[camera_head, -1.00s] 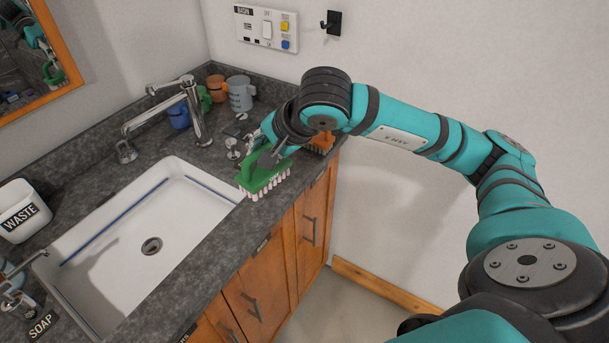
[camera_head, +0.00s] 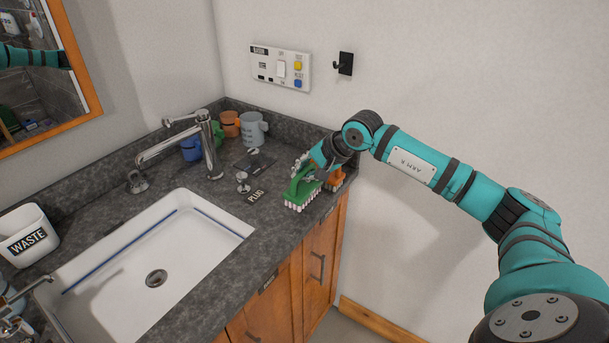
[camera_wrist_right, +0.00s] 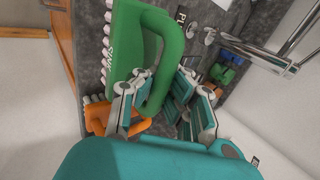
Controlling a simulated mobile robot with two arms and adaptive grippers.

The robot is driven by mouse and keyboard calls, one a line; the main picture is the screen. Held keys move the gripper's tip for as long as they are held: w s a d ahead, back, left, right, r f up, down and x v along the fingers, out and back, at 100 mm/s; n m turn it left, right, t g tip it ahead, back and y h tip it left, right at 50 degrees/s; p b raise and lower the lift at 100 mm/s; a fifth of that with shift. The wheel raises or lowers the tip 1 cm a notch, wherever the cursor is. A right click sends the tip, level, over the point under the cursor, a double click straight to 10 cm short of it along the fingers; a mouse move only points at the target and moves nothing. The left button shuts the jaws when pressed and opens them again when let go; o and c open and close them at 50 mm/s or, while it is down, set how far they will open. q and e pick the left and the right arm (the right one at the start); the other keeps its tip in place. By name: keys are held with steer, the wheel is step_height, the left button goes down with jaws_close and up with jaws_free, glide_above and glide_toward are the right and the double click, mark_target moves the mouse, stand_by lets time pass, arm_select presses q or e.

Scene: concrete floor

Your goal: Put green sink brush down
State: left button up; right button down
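The green sink brush (camera_head: 305,187) is upright at the right end of the counter, bristles down. Its bristles appear to touch the counter or hang just over it. My right gripper (camera_head: 318,164) is at its handle. In the right wrist view, the green brush (camera_wrist_right: 130,45) has its looped handle between the fingers of my right gripper (camera_wrist_right: 165,75), which look closed on it. Part of the handle is hidden by the fingers. My left gripper is not in view.
An orange brush (camera_head: 337,178) stands close behind the green one, partly hidden. The white sink (camera_head: 215,228), tap (camera_head: 205,145), plug (camera_head: 243,182) and several mugs (camera_head: 253,128) are to the left. The counter's front edge is near, and the wall (camera_head: 450,90) is behind.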

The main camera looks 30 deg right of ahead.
mark_target(304, 181)
steer(key=shift+w+d+f, duration=0.15)
steer(key=shift+w+d, duration=0.2)
steer(key=shift+w, duration=0.05)
step_height(304, 181, down, 3)
steer(key=shift+s+r+p, duration=0.1)
steer(key=shift+r+p, duration=0.05)
steer(key=shift+p, duration=0.65)
steer(key=shift+f, duration=0.3)
steer(key=c, duration=2)
jaws_free()
steer(key=shift+f, duration=0.15)
steer(key=shift+c, duration=0.2)
steer(key=o, duration=0.6)
steer(key=shift+c, duration=0.2)
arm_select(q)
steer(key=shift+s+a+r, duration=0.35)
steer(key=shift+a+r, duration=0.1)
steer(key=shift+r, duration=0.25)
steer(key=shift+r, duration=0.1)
